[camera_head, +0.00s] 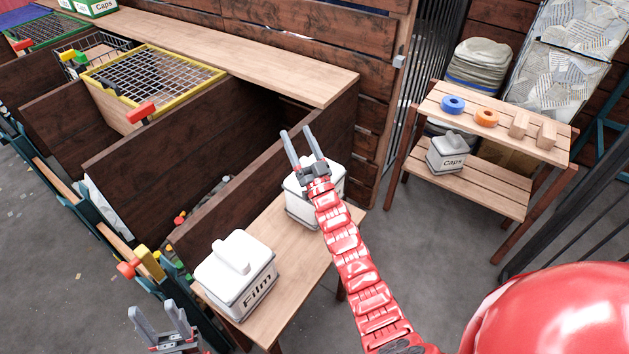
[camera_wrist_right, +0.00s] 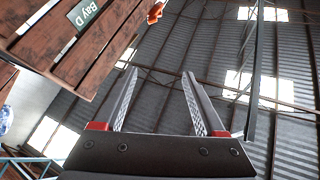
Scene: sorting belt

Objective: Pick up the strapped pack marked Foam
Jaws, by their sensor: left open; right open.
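No label reading Foam is legible. A white pack (camera_head: 330,180) stands at the far end of the wooden bench, partly hidden behind my right gripper; I cannot read its label. A white pack marked Film (camera_head: 237,272) stands at the bench's near end. My right gripper (camera_head: 299,143) is open and empty, in front of the far pack in the head view. In the right wrist view its open fingers (camera_wrist_right: 158,88) have nothing between them and point toward the roof. My left gripper (camera_head: 158,318) is open and empty at the bottom left, left of the Film pack.
The bench (camera_head: 300,265) is bare between the packs. Dark wooden bins (camera_head: 150,150) stand left, one with a yellow-framed mesh (camera_head: 150,75). A rack (camera_head: 500,200) at right holds a pack marked Caps (camera_head: 447,155), rings and blocks. A Bay D sign (camera_wrist_right: 82,14) hangs overhead.

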